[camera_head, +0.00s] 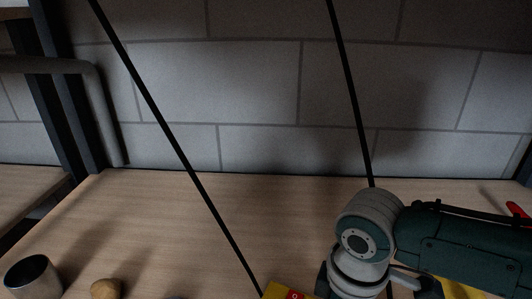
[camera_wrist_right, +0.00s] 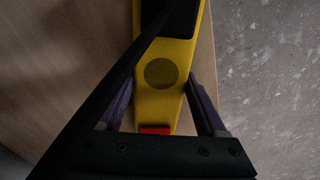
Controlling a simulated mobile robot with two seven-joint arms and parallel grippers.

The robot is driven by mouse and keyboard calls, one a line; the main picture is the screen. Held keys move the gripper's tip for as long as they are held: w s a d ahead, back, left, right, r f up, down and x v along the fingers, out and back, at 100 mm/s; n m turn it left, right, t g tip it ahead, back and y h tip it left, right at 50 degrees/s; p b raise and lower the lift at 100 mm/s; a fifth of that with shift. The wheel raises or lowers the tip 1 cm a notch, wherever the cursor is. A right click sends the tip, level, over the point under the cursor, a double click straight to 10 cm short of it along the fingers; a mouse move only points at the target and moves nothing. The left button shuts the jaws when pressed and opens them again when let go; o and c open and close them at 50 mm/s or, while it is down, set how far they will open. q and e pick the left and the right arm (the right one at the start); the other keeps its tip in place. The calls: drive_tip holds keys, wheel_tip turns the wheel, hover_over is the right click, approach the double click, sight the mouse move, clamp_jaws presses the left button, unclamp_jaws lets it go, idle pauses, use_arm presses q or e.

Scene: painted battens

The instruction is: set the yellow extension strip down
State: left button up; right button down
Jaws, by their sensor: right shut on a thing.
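The yellow extension strip (camera_wrist_right: 161,97) runs between the two fingers of my right gripper (camera_wrist_right: 160,88) in the wrist view. It has a dark round socket, a red switch near the palm and a black section at the far end. My right gripper is shut on it. In the head view a yellow end of the strip with a red patch (camera_head: 277,290) shows at the bottom edge, beside my right wrist. My arm hides much of the rest, and I cannot tell whether the strip touches the wooden top. My left gripper is not in view.
The wooden top (camera_head: 200,235) is mostly clear in the middle. A metal cup (camera_head: 32,277) and a small tan object (camera_head: 106,289) stand at front left. A red item (camera_head: 517,210) shows at right. Thin black rods cross the view. In the wrist view, grey floor (camera_wrist_right: 270,70) lies beyond the edge.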

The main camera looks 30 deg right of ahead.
unclamp_jaws()
drive_tip(key=shift+f, duration=0.1)
wheel_tip(320, 180, up, 12)
drive_tip(key=p, duration=0.9)
drive_tip(key=s+a+r+m+t+y, duration=0.1)
drive_tip(key=s+a+r+m+t, duration=0.1)
drive_tip(key=s+a+r, duration=0.35)
drive_tip(key=s+d+r+m+t, duration=0.1)
drive_tip(key=s+d+r+m, duration=0.1)
drive_tip(key=s+r+m, duration=0.1)
drive_tip(key=shift+s+r+t+h, duration=0.35)
drive_tip(key=shift+s+r, duration=0.2)
drive_tip(key=shift+r, duration=0.25)
